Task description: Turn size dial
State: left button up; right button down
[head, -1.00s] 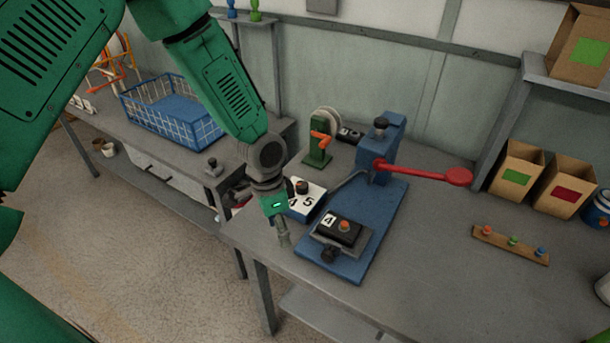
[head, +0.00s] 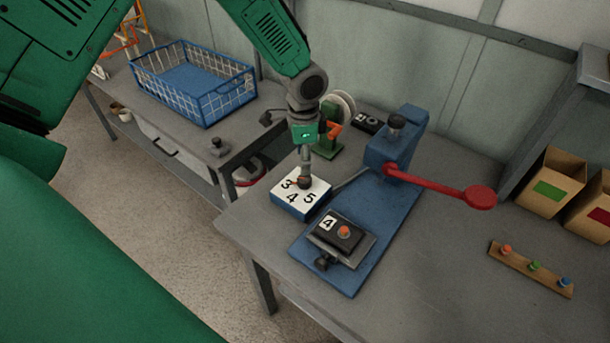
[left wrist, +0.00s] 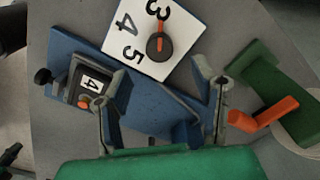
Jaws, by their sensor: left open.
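The size dial is a white-topped blue block (head: 292,201) marked 3, 4 and 5, near the front left of the bench. Its dark round knob (left wrist: 159,46) has an orange pointer, which in the left wrist view lies near the 3. My left gripper (head: 306,178) is above the knob in the head view and hides part of it. In the left wrist view the left gripper's two fingers (left wrist: 162,105) are spread wide with nothing between them, and the knob lies beyond them. I cannot tell whether a finger touches the knob. My right gripper is not in view.
Beside the dial stands a blue press (head: 392,215) with a red lever (head: 440,187) and a black block (head: 337,231) marked 4. A green stand with an orange crank (head: 331,132) is behind the dial. A blue basket (head: 240,90) is on the left bench.

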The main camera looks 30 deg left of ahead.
aim_at(305, 178)
pick_arm(q)
notch_tip(305, 178, down, 8)
jog(key=shift+w+r, duration=0.1)
jog(key=shift+r, duration=0.15)
jog(key=shift+r, duration=0.1)
jog(key=c, duration=1.1)
